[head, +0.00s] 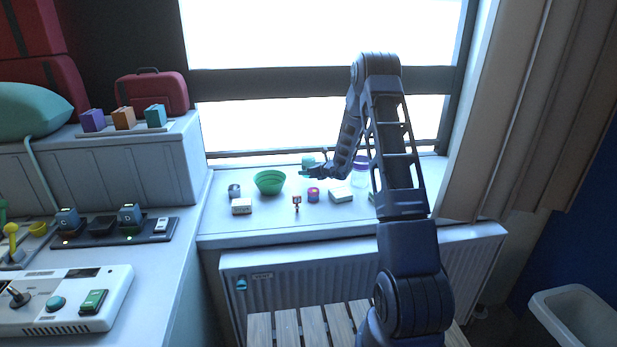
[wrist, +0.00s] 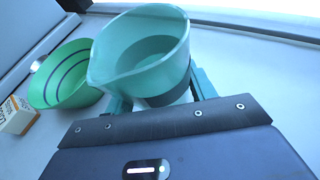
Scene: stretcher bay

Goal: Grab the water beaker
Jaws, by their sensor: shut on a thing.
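The water beaker is a teal cup with a pouring lip and a darker band inside; it fills the upper middle of the wrist view (wrist: 112,62). In the head view it is a small teal shape (head: 308,160) on the windowsill, partly hidden by my gripper (head: 307,173). In the wrist view my gripper's teal fingers (wrist: 160,98) lie on either side of the beaker and are shut on it. The beaker looks roughly upright. I cannot tell whether its base touches the sill.
A green bowl (head: 270,183) stands left of the beaker, with a grey pot (head: 234,190) and a white box (head: 241,206) further left. The window is behind.

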